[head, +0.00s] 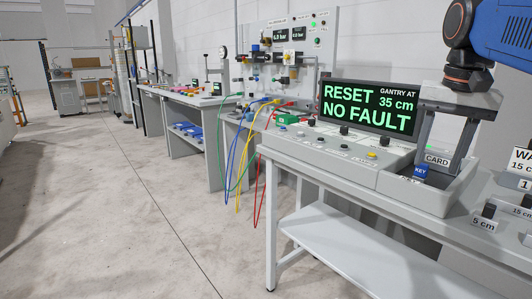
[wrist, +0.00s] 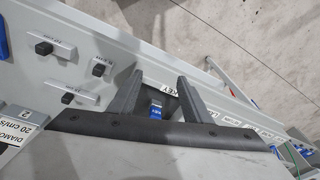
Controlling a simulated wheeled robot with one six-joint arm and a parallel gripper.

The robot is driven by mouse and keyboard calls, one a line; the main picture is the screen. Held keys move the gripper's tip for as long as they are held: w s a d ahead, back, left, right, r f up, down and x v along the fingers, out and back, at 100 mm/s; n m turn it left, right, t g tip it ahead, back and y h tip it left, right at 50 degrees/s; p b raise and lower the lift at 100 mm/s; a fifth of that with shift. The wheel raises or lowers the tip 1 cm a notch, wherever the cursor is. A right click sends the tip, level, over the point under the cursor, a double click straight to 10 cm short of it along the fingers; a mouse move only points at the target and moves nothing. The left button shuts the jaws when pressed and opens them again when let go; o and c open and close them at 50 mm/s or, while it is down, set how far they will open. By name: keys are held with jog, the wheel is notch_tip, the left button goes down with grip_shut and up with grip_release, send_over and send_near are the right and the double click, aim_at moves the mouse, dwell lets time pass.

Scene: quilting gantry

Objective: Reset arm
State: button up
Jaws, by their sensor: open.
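My gripper (head: 441,145) points down over the grey console at the right of the head view. Its two fingers are apart. A blue block marked KEY (head: 421,171) sits low by the fingers, beside a CARD label (head: 437,160). In the wrist view the blue key (wrist: 155,110) shows between the spread fingers of my gripper (wrist: 161,78), with a gap on each side. Its lower part is hidden by the gripper body. The screen (head: 370,107) reads RESET, NO FAULT, GANTRY AT 35 cm.
A sloped control panel (head: 330,148) with several knobs and a yellow button (head: 371,155) lies left of the key. More labelled knobs (head: 489,210) stand to the right. The floor (head: 110,210) at left is clear.

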jog(key=s+a+f+n+t, duration=0.1)
jog(key=s+f, duration=0.3)
jog(key=f, duration=0.5)
jog(key=s+a+f+n+t, duration=0.1)
jog(key=s+a+f+n, duration=0.2)
jog(key=f, duration=0.7)
jog(key=s+a+f+n+t, duration=0.1)
jog(key=s+a+f+n, duration=0.1)
jog(key=s+f, duration=0.4)
notch_tip(320, 180, down, 4)
jog(key=shift+a+r, duration=0.2)
jog(key=shift+a, duration=0.2)
